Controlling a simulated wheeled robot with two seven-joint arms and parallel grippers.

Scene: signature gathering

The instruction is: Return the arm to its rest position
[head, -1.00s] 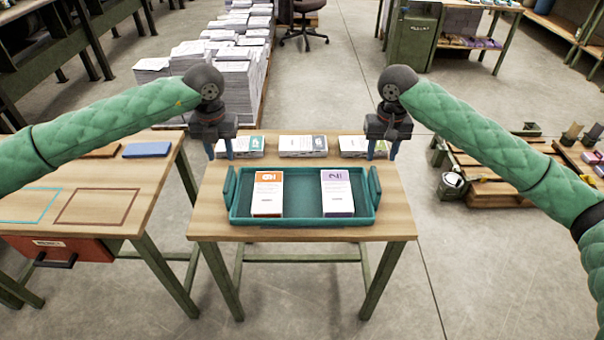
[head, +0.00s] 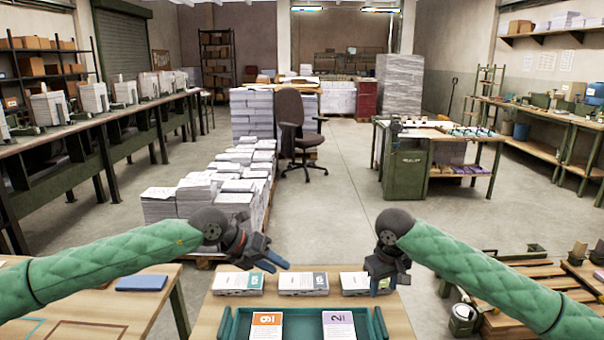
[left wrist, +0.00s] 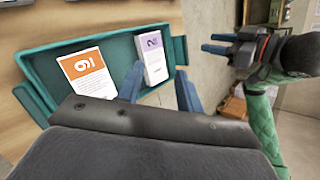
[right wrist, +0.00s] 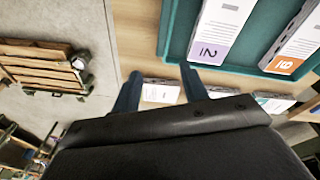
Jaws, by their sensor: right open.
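My left gripper (head: 272,261) is tilted to the right above the back of the table, and its blue fingers are apart with nothing between them. They also show in the left wrist view (left wrist: 160,90). My right gripper (head: 380,284) hangs above the table's back right, and its fingers are apart and empty in the right wrist view (right wrist: 162,88). Both are clear of the green tray (head: 300,311). In it lie a booklet stack with an orange label (head: 266,325) and one with a purple label (head: 338,325), partly cut off by the head view's lower edge.
Several booklet stacks (head: 303,283) line the table's back edge. A side table with a blue block (head: 142,283) stands at left. A low wooden pallet (head: 520,310) is at right. Paper stacks (head: 230,190), a chair (head: 297,135) and a green cabinet (head: 405,165) stand beyond.

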